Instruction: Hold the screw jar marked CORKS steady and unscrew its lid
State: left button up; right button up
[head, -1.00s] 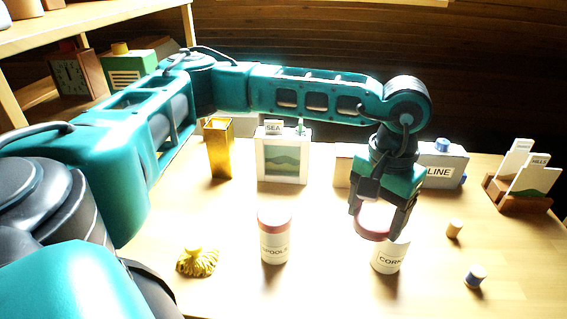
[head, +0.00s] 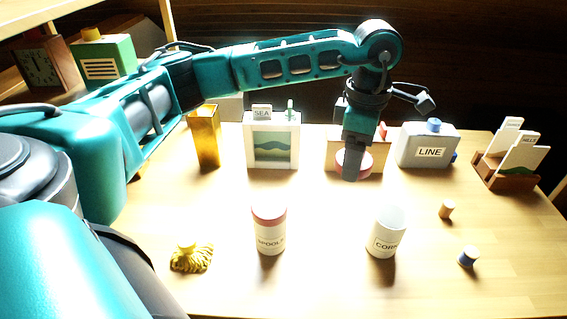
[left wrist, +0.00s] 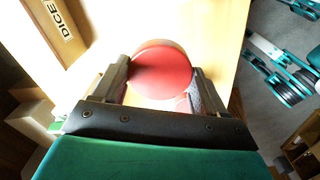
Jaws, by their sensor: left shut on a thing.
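The white screw jar marked CORKS (head: 386,236) stands upright and open-topped on the table in the head view, with nothing touching it. Its red lid (head: 347,165) is off the jar, behind and left of it. My left gripper (head: 352,170) is shut on the lid and holds it above the table. In the left wrist view the round red lid (left wrist: 160,70) sits between both fingers. My right gripper is not in either view.
A similar jar marked SPOOLS (head: 269,236) with a red lid stands left of the open jar. A yellow tassel-like bundle (head: 191,257), a cork-coloured stopper (head: 446,210) and a blue-and-tan one (head: 468,257) lie nearby.

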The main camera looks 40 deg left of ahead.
pick_arm(q)
jog(key=n, duration=0.3)
jog(key=a+n, duration=0.1)
jog(key=shift+w+r+n, duration=0.25)
jog(key=shift+w+n, duration=0.1)
jog(key=shift+n, duration=0.05)
jog(key=n, duration=0.2)
jog(key=a+n, duration=0.1)
jog(key=n, duration=0.3)
jog(key=shift+w+a+r+n+p, duration=0.2)
jog(key=shift+w+a+n+p, duration=0.15)
jog(key=shift+a+n+p, duration=0.05)
jog(key=a+n, duration=0.1)
jog(key=n, duration=0.4)
jog(key=n+p, duration=0.2)
jog(key=n, duration=2)
send_over(307, 200)
notch_tip(307, 200, down, 15)
jog(key=shift+s+r+b, duration=0.1)
jog(key=shift+r+b, duration=0.1)
jog(key=shift+b, duration=0.4)
jog(key=shift+f+b, duration=0.3)
jog(key=shift+f, duration=2.3)
jog(key=shift+f, duration=0.15)
